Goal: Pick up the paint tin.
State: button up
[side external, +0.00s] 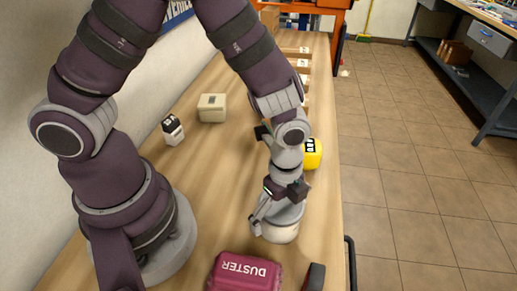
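My gripper (272,213) points down over the wooden table, right of the middle of the side external view. A pale, rounded thing (281,236) with a cream lower edge shows at its lower end. It may be the paint tin, but the gripper covers much of it and I cannot be sure. One grey finger shows at the left of this thing; the other finger is not clear. I cannot tell whether the fingers grip it or only stand around it.
A yellow thing (313,154) is partly hidden behind my wrist. A maroon DUSTER case (243,272) lies in front, beside a dark object (314,277). A beige box (212,108) and a black-and-white box (172,130) stand left. Brown boxes (297,52) line the back right.

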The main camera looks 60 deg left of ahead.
jog(key=c, duration=0.9)
jog(key=shift+o, duration=0.2)
